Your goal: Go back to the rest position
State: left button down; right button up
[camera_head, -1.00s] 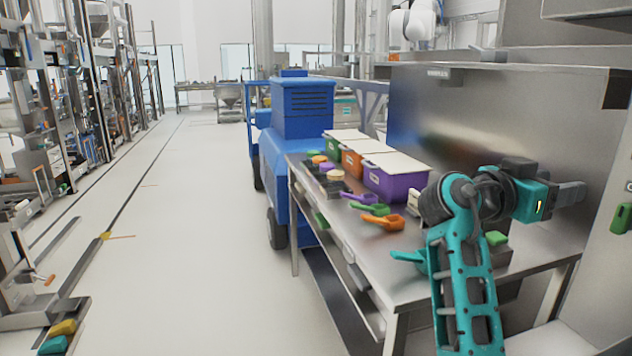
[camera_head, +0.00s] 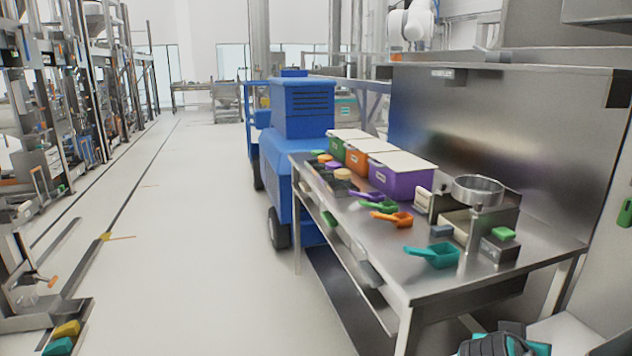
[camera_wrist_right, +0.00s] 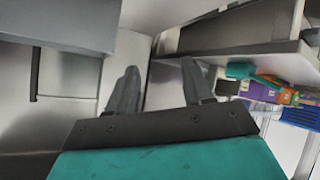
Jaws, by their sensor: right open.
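My right gripper (camera_wrist_right: 160,88) shows in the right wrist view with its two grey fingers apart and nothing between them. Only a dark and teal part of my right arm (camera_head: 500,345) shows at the bottom edge of the head view, below the front of the metal table (camera_head: 460,285). The gripper's fingers are outside the head view. In the right wrist view the table (camera_wrist_right: 285,64) lies to the right, beyond the fingers and apart from them. My left gripper is in neither view.
The table holds a teal scoop (camera_head: 436,256), orange scoop (camera_head: 392,218), purple bin (camera_head: 395,182), orange bin (camera_head: 355,160) and a metal bowl (camera_head: 478,191) on a stand. A blue machine (camera_head: 300,110) stands behind it. The floor to the left (camera_head: 190,240) is clear.

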jog(key=s+a+f+n+g+y, duration=0.2)
jog(key=s+a+f+n+y, duration=0.3)
jog(key=s, duration=0.6)
jog(key=s+a+f+n+g+y, duration=0.1)
jog(key=s+a+f+n+y, duration=0.25)
jog(key=s+a+f, duration=0.55)
jog(key=w+f+t+y+b, duration=0.1)
jog(key=w+f+t+y, duration=0.1)
jog(key=w+f+t, duration=0.4)
jog(key=shift+w+a+f+t+y+b, duration=0.15)
jog(key=shift+a+f+t+y+b, duration=0.3)
jog(key=shift+f, duration=0.55)
